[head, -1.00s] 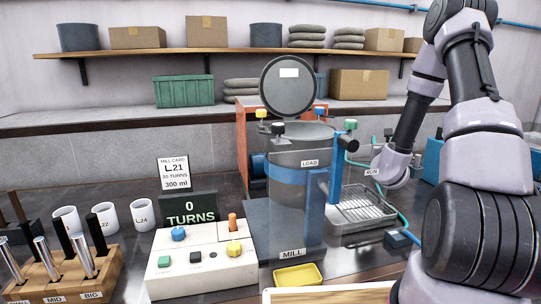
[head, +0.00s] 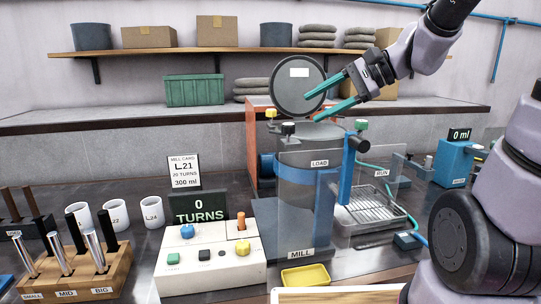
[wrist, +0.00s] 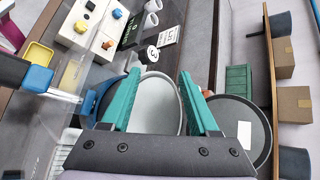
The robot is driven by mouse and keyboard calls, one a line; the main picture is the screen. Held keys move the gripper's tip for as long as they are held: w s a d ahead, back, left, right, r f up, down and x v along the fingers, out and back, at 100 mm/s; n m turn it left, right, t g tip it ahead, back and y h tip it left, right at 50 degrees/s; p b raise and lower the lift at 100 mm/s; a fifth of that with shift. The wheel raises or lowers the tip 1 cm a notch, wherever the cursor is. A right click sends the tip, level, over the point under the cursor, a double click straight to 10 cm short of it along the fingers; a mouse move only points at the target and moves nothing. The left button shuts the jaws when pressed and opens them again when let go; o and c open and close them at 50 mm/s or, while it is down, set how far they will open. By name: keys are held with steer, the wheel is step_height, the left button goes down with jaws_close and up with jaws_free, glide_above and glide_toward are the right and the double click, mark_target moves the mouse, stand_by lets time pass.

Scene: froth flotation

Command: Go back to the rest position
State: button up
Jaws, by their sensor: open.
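My gripper (head: 334,94) is open, with two teal fingers and nothing between them. In the head view it is raised in front of the mill's round dark lid (head: 290,86), which stands up. The mill (head: 292,212) is a clear-fronted blue cylinder with a LOAD label, standing below my gripper. In the wrist view, my gripper (wrist: 157,98) hangs over the mill's pale round mouth (wrist: 157,105), with the lid (wrist: 240,125) beside the right finger. Whether a finger touches the lid cannot be told.
A control box (head: 210,262) with coloured knobs, a display reading 0 TURNS (head: 201,208), white cups (head: 152,212) and a wooden tool rack (head: 95,275) stand left. A yellow tray (head: 305,276) lies in front. A wire-rack tray (head: 370,212) and a blue box (head: 456,172) stand right. A loaded shelf (head: 225,50) runs behind.

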steer(key=s+d+r+n+t+h, duration=0.1)
steer(key=s+d+n+h, duration=0.1)
steer(key=s+d+h, duration=0.2)
steer(key=s+d+r+n+t+h, duration=0.1)
steer(key=s+d+n+t+h, duration=0.1)
steer(key=d+h, duration=0.3)
steer(key=s+d+n, duration=0.1)
steer(key=d, duration=0.3)
steer(key=shift+s+d+n+t, duration=0.3)
steer(key=shift+s, duration=0.05)
steer(key=shift+d, duration=0.1)
